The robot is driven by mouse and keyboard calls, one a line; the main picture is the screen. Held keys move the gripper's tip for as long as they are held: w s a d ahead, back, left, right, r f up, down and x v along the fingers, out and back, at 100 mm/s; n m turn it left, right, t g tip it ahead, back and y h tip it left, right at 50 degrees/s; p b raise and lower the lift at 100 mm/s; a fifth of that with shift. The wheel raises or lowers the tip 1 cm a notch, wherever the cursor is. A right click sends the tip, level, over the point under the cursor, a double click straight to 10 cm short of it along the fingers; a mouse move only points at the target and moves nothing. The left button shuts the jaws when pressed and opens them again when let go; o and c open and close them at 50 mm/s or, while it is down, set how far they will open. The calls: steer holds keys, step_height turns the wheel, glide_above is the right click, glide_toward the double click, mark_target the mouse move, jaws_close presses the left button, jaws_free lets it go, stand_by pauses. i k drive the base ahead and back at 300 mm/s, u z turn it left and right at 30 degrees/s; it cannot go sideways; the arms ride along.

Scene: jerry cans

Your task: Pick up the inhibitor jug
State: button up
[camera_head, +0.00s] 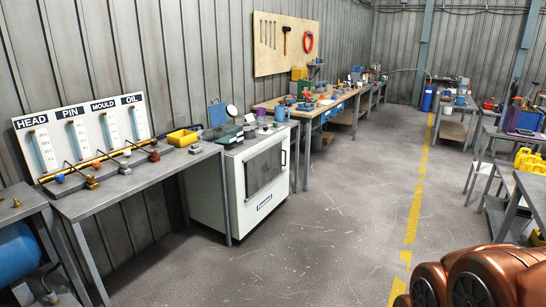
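Several yellow jugs or cans (528,160) stand at the right edge, on a bench partly cut off by the frame. They look upright and close together. Their labels are too small to read, so I cannot tell which, if any, is the inhibitor jug. Another yellow item (537,238) shows low at the right edge, mostly hidden behind the near bench. My gripper is not in view.
A grey bench with a gauge board (85,130) stands at left, beside a white cabinet (262,180). Workbenches with tools line the left wall. The grey floor (330,210) between is clear, with a yellow line (416,200).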

mark_target(261, 111)
steer(key=i, duration=3.8)
steer(key=u, duration=0.5)
